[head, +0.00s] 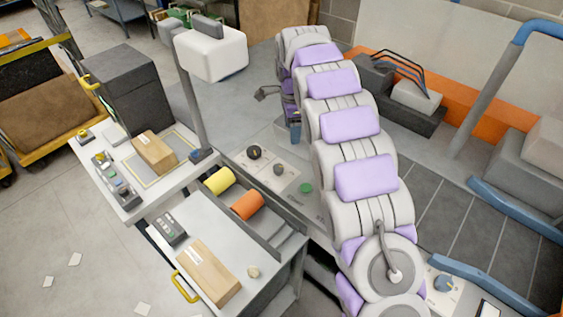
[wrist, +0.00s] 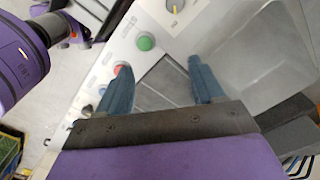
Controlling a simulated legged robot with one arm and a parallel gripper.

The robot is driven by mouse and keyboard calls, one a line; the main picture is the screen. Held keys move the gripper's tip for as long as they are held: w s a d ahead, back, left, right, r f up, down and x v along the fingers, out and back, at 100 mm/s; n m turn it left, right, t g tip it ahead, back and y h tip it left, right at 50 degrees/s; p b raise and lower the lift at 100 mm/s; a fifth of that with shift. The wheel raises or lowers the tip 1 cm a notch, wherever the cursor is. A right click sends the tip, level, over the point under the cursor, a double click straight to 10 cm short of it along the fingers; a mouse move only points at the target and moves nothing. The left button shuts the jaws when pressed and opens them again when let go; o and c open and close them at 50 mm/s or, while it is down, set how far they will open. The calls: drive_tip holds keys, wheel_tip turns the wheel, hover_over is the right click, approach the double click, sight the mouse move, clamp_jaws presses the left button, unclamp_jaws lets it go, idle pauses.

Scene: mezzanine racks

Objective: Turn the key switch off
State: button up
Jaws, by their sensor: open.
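A pale control panel (wrist: 108,62) runs diagonally through the wrist view. It carries a green button (wrist: 146,41), a red button (wrist: 122,70), a dial with a yellow mark (wrist: 172,5) and small dark controls at the lower left. I cannot tell which of these is the key switch. My gripper (wrist: 158,67) is open above the panel, with nothing between its blue fingers. The left fingertip appears beside the red button; contact is unclear. The head view shows a panel with a black knob (head: 254,152) and a green button (head: 305,188), partly hidden by my arm.
A white bench with a cardboard box (head: 154,152) and a dark grey bin (head: 125,88) stands at the left. A nearer cart holds another box (head: 208,272). Yellow and orange rolls (head: 247,205) lie beside it. A blue-topped rail (head: 500,70) rises at the right.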

drive_tip(key=w+a+f+m, duration=0.1)
drive_tip(key=w+a+f, duration=0.2)
drive_tip(key=a, duration=0.3)
drive_tip(key=b, duration=0.2)
hover_over(278, 166)
drive_tip(key=f, duration=1.2)
drive_tip(key=shift+s+a+f, duration=0.1)
drive_tip(key=shift+a+f, duration=0.2)
drive_tip(key=f, duration=0.1)
drive_tip(key=f+b, duration=0.1)
drive_tip(key=f, duration=0.1)
drive_tip(key=shift+d+f, duration=0.2)
drive_tip(key=shift+d, duration=0.15)
drive_tip(key=shift+d+f, duration=0.3)
drive_tip(key=shift+f, duration=0.05)
drive_tip(key=shift+a+f, duration=0.1)
drive_tip(key=shift+a, duration=0.5)
drive_tip(key=shift+c, duration=1)
drive_tip(key=shift+d, duration=0.35)
drive_tip(key=c, duration=0.9)
drive_tip(key=shift+o, duration=0.2)
